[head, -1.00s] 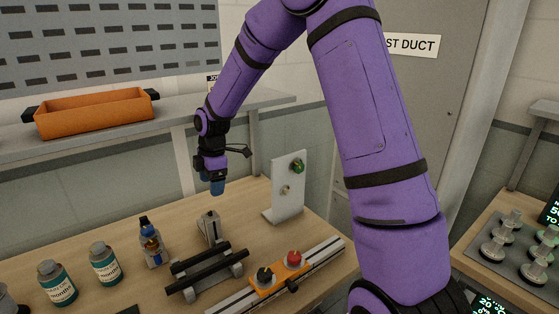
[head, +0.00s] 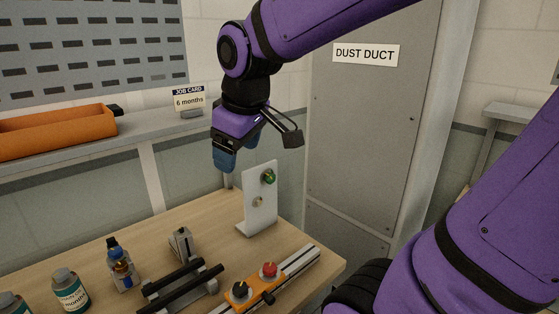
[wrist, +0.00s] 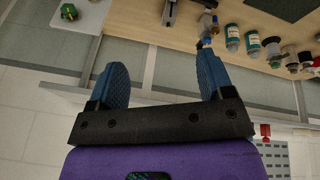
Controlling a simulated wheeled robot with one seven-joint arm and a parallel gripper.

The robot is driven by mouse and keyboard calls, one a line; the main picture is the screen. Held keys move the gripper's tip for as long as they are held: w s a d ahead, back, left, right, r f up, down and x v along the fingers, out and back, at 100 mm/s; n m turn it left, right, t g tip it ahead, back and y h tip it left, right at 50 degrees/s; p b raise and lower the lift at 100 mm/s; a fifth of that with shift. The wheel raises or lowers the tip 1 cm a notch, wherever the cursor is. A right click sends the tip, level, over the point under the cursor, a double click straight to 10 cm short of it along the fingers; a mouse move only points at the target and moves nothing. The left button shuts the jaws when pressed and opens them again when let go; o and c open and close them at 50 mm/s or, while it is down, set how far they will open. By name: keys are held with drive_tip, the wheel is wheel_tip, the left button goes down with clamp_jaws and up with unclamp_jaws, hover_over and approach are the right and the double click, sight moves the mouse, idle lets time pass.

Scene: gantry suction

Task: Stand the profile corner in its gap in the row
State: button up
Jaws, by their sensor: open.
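My gripper (head: 225,160) hangs in the air above the back of the wooden bench, left of a white upright plate. In the wrist view its two blue fingers (wrist: 162,75) are apart with nothing between them. A small grey metal piece (head: 182,243), perhaps the profile corner, stands on the bench behind a dark two-bar stand; I cannot tell for certain. I cannot make out the gap in the row.
The white plate (head: 259,205) with a green knob stands at the back right. The two-bar stand (head: 182,285) and a rail with an orange block (head: 254,286) are in front. An orange bin (head: 55,134) and job card (head: 189,99) are on the shelf.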

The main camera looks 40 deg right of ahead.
drive_tip(key=s+d+m+t, duration=0.1)
drive_tip(key=s+m, duration=0.3)
drive_tip(key=s, duration=0.6)
drive_tip(key=shift+r+m, duration=0.25)
drive_tip(key=shift+m, duration=0.15)
drive_tip(key=shift+o, duration=0.3)
idle(0.3)
